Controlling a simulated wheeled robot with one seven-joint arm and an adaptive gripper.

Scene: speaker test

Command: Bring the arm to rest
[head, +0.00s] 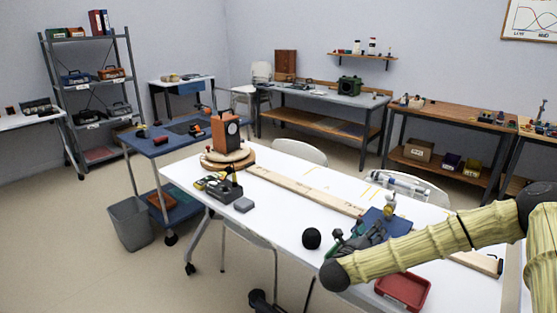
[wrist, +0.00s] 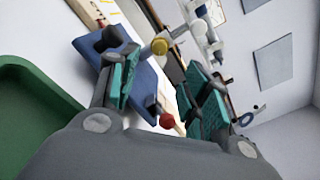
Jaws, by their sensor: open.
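My arm (head: 430,248) has a pale yellow ribbed cover and reaches in from the right over the near end of the white table (head: 290,215). My gripper (head: 345,240) shows partly behind the arm, low near the table top. In the wrist view my gripper (wrist: 165,95) has its two teal-padded fingers spread well apart. Nothing is clamped between them. A small red knob (wrist: 167,120) and a yellow knob (wrist: 160,46) show in the gap beyond; I cannot tell their exact distance. A blue piece (wrist: 145,82) lies behind the fingers.
A black ball (head: 311,238) sits left of my gripper. A red tray (head: 402,306) lies at the near edge. A green tray (wrist: 30,110) fills the left of the wrist view. A long wooden board (head: 300,190) lies along the table. An orange-brown speaker box (head: 224,132) stands at the far end.

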